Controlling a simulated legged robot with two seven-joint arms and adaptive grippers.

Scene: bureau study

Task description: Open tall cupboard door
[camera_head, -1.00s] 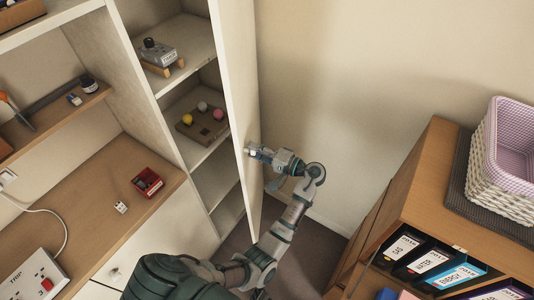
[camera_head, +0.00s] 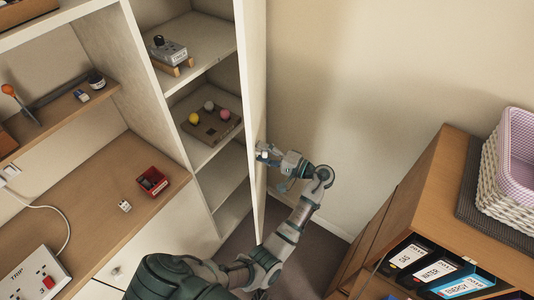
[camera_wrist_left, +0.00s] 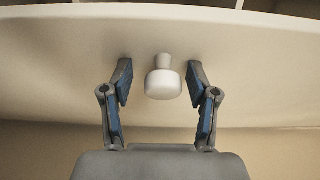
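The tall cupboard's pale door (camera_head: 252,90) stands open, swung out from the shelves and seen nearly edge-on in the head view. My left gripper (camera_head: 265,153) is at the door's outer face, on its right side. In the left wrist view the round white knob (camera_wrist_left: 163,84) sticks out from the door face (camera_wrist_left: 60,60). The left gripper's fingers (camera_wrist_left: 159,68) are open, one on each side of the knob, with a visible gap on both sides. My right gripper is not in view.
The cupboard's shelves hold a small grey device (camera_head: 170,50) and a wooden board (camera_head: 212,124) with coloured balls. A desk (camera_head: 105,200) lies to the left. A wooden cabinet (camera_head: 440,190) with a woven basket (camera_head: 505,165) stands to the right. Bare wall and floor lie between.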

